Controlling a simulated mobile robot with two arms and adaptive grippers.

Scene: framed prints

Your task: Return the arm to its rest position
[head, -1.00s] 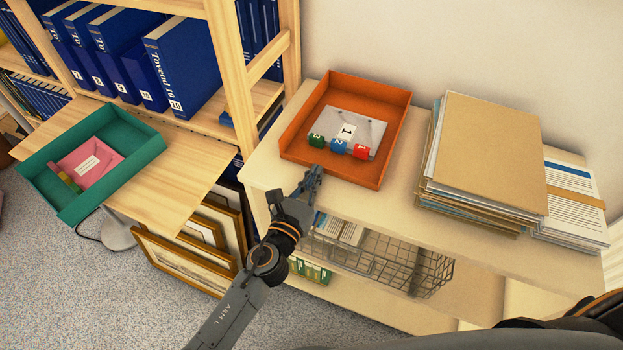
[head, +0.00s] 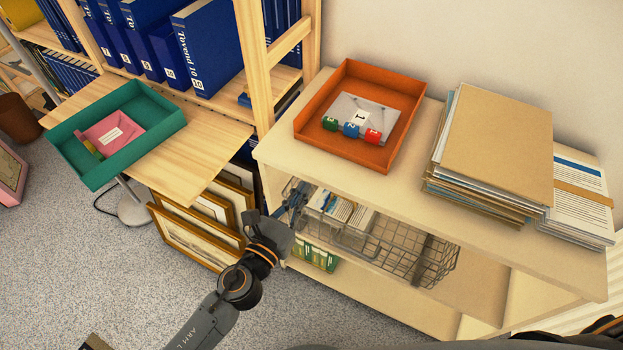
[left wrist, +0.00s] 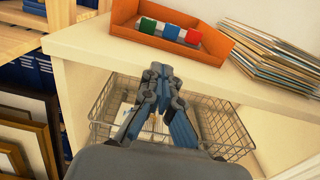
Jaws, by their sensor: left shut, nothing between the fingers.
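My left gripper (head: 291,203) is shut and empty in front of the cream shelf unit (head: 400,195), below its top edge. In the left wrist view my gripper (left wrist: 158,72) shows with its fingers together, the orange tray beyond it. My left arm reaches in from the bottom of the head view. My right gripper is not in view.
An orange tray (head: 390,150) holds a grey envelope and green, blue and red blocks. Paper stacks (head: 495,140) lie to its right. A wire basket (head: 410,255) sits below. A green tray (head: 165,125) stands on the wooden ledge (head: 205,150). Framed prints (head: 195,240) lean underneath.

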